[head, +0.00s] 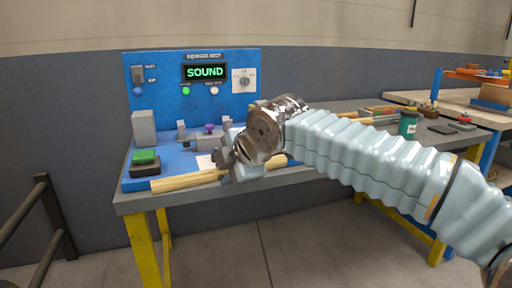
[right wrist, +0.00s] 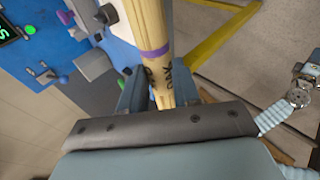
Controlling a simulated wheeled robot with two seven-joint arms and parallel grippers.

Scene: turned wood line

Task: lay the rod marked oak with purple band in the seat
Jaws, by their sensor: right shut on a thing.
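My right gripper (head: 228,172) is shut on a pale wooden rod (head: 185,182) at the front edge of the blue test rig. In the right wrist view the rod (right wrist: 148,28) shows a purple band and dark lettering that reads like OAK, and it runs between the fingers (right wrist: 158,92). The rod lies roughly level in the head view, sticking out on both sides of the gripper. Grey blocks with a purple knob (head: 210,128) stand on the rig behind it; I cannot tell for certain which part is the seat. A left arm's end (right wrist: 306,78) shows small at the right wrist view's edge.
The blue rig (head: 160,110) has a screen reading SOUND and a lit green lamp. A green button (head: 145,157) on a black box stands at its left. More rods (head: 368,112) and a green tin (head: 408,123) lie farther right on the grey bench.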

